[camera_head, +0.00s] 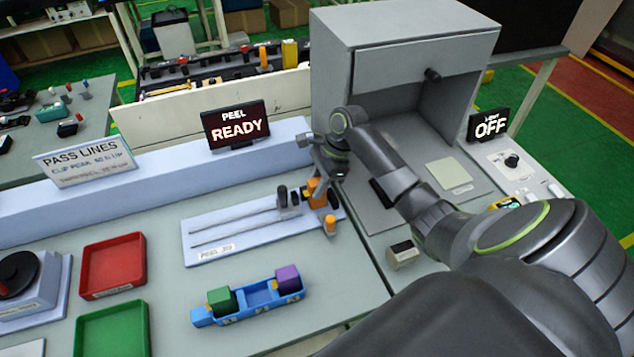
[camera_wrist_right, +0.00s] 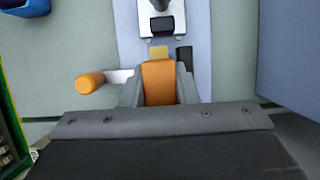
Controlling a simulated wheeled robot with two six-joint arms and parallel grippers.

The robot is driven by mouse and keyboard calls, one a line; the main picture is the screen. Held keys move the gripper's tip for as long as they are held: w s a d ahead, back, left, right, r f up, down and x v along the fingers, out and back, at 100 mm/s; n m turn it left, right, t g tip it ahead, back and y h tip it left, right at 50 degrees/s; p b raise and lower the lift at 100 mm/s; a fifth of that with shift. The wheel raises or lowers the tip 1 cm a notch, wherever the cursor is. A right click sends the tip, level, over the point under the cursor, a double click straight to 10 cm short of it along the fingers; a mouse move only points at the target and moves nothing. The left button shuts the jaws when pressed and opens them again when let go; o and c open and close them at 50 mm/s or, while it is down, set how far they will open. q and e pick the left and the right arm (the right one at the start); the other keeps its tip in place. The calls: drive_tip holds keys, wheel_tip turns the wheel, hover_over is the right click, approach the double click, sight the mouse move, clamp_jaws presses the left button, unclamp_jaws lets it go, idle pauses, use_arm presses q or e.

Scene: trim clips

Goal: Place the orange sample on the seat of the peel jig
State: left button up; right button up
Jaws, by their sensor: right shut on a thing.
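The orange sample (camera_wrist_right: 158,84) is an orange block between the two grey fingers of my right gripper (camera_wrist_right: 159,90), which is shut on it. In the head view the orange sample (camera_head: 317,192) shows below my right gripper (camera_head: 322,168), over the right end of the peel jig (camera_head: 235,238). The peel jig is a pale blue plate with two rails and a grey carriage (camera_head: 288,204). A small tan piece (camera_wrist_right: 158,52) lies just ahead of the sample in the wrist view. Whether the sample touches the seat, I cannot tell. My left gripper is not in view.
An orange-knobbed lever (camera_wrist_right: 90,83) stands close beside my right gripper. A blue rack (camera_head: 258,297) with green and purple blocks stands in front of the jig. Red (camera_head: 112,265) and green (camera_head: 112,332) trays are at left. A grey booth (camera_head: 345,75) stands behind.

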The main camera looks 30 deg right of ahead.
drive_tip(key=o, duration=1)
drive_tip(key=shift+f, duration=0.1)
drive_tip(key=shift+d+r, duration=0.1)
drive_tip(key=shift+r, duration=0.15)
drive_tip(key=b+v, duration=0.1)
drive_tip(key=v, duration=0.6)
drive_tip(key=shift+r, duration=0.15)
drive_tip(key=shift+s, duration=0.15)
